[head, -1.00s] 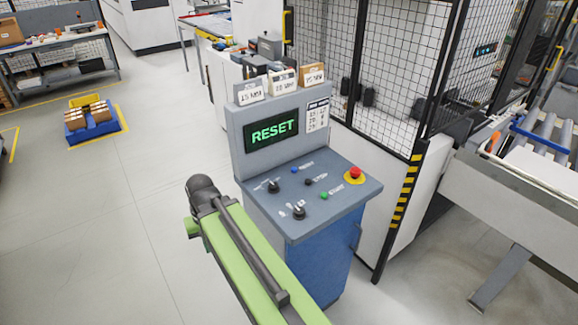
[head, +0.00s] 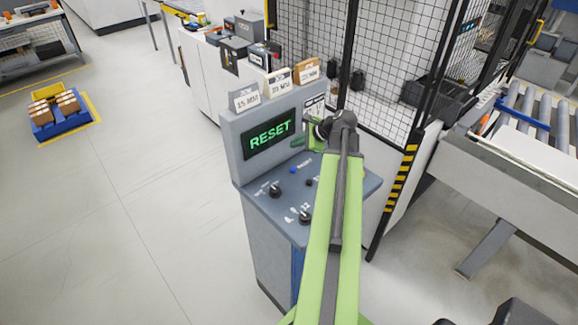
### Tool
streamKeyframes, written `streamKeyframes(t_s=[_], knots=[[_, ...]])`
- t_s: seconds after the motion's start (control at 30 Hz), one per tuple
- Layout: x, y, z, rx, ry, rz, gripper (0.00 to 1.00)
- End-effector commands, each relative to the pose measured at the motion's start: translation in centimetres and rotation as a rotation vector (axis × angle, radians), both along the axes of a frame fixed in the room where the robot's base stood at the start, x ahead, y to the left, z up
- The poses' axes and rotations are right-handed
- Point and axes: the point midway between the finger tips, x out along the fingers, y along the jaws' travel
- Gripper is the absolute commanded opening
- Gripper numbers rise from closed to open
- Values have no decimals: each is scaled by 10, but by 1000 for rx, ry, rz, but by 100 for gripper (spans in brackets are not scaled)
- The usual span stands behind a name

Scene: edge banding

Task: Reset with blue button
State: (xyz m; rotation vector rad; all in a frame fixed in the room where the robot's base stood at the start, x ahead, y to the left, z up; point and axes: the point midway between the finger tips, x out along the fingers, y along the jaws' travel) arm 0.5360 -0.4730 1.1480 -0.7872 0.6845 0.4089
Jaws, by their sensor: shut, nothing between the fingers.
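The blue button (head: 292,170) sits on the sloping top of the grey and blue control console (head: 262,215). The console's screen (head: 269,135) reads RESET in green letters. My gripper (head: 298,142) is small and partly hidden by my own arm. It points left, just right of the screen's edge, and appears above the blue button in the picture, apart from it. It is shut and empty. Two black knobs (head: 274,190) show on the panel. My arm covers the panel's right part, where the red and green buttons are hidden.
Label cards (head: 245,97) stand along the console's top. A black mesh fence (head: 390,70) stands behind it, with a striped post (head: 404,175) to the right. A roller conveyor (head: 530,110) is at far right. Open floor (head: 110,220) lies to the left.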

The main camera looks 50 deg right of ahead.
Motion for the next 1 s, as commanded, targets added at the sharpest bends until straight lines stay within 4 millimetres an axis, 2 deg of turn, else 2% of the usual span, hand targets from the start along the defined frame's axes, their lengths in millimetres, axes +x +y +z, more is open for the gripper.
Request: streamKeyframes(t_s=[0.37, 0.83, 1.0], knots=[[2, 3, -9, -3, 2, 7, 0], [3, 4, -75, -3, 2, 9, 0], [3, 4, -89, -3, 2, 10, 0]])
